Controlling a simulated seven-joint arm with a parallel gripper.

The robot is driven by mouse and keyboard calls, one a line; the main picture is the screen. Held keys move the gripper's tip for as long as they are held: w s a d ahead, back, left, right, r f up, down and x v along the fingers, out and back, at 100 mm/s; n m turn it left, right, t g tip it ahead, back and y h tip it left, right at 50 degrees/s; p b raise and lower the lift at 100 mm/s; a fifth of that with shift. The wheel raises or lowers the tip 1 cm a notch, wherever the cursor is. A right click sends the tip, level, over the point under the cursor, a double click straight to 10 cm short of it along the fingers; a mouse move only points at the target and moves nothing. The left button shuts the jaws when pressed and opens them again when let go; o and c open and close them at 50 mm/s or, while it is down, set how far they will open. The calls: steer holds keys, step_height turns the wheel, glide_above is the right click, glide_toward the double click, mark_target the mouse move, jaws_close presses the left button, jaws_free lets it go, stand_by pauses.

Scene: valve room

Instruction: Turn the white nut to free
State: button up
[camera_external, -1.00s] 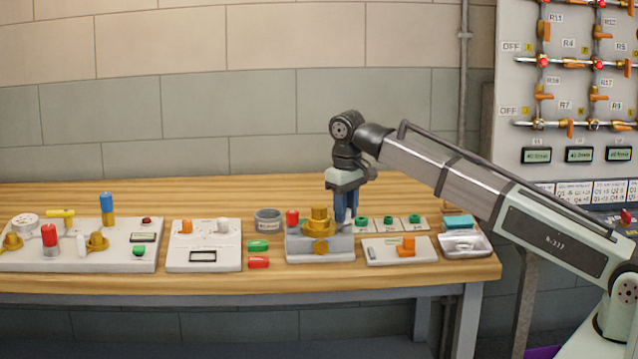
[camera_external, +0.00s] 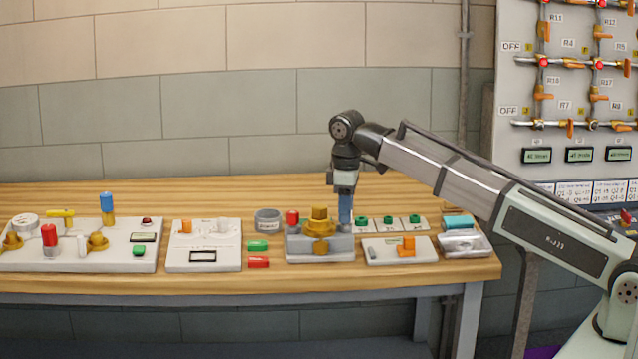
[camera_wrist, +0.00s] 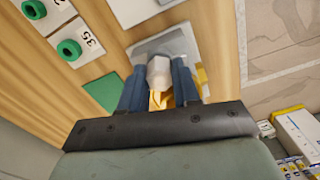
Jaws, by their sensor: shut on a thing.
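The white nut (camera_wrist: 159,72) sits between the two blue fingers of my gripper (camera_wrist: 158,84) in the wrist view. The fingers are shut on it from both sides. In the external view my gripper (camera_external: 344,208) points down at the right end of a grey block fixture, and the nut is hidden there by the fingers. The fixture (camera_external: 300,250) carries a brass fitting (camera_external: 319,222) with a square top and a red cap (camera_external: 292,218). In the wrist view, part of the brass fitting (camera_wrist: 161,100) shows just below the nut.
Green rings (camera_external: 388,221) on numbered plates stand right of the fixture. A plate with an orange handle (camera_external: 407,246) lies in front of them. A grey cup (camera_external: 268,221) and green and red blocks (camera_external: 258,262) are to the left. Panels with knobs (camera_external: 80,245) fill the far left.

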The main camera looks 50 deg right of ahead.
stand_by(0.4)
steer(key=o, duration=0.8)
steer(key=shift+c, duration=0.2)
steer(key=shift+r, duration=0.1)
step_height(320, 180, up, 12)
